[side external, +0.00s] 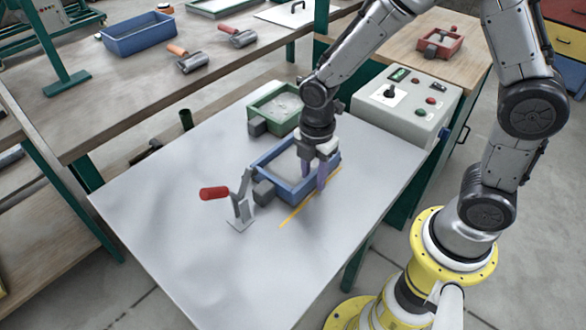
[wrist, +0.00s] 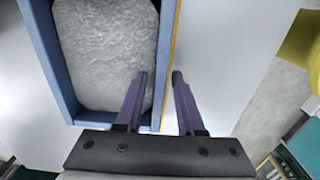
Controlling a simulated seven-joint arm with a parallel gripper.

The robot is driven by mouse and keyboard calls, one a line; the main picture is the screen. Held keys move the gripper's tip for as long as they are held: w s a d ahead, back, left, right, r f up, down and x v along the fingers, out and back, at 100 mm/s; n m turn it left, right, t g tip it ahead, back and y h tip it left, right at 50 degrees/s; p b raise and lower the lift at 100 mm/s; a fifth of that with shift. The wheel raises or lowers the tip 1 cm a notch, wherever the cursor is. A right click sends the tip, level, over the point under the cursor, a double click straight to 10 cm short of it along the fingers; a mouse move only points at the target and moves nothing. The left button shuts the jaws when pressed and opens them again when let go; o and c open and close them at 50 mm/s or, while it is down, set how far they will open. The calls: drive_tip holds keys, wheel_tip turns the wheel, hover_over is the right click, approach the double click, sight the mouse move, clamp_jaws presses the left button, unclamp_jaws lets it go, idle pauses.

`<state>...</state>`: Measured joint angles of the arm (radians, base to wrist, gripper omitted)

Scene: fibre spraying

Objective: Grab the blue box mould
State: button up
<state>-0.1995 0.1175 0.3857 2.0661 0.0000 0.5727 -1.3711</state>
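The blue box mould (side external: 291,192) sits on the grey-white table, with a grey block at its left corner. It holds a pale, rough grey filling. In the wrist view the mould (wrist: 45,40) fills the upper left. My gripper (side external: 314,182) points down at the mould's right front side. In the wrist view my gripper (wrist: 160,76) has its purple fingers apart, one over the inside of the mould and one outside, with the blue wall between them. I see a gap beside the wall; contact with it is not clear.
A toggle clamp with a red handle (side external: 214,193) stands left of the mould. A green mould (side external: 262,100) sits close behind it. A control box (side external: 407,102) stands at the back right. Another blue container (side external: 138,38) is on the far bench. The table's front left is clear.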

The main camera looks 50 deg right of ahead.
clamp_jaws()
idle(1.1)
drive_tip(key=shift+w+r, duration=0.15)
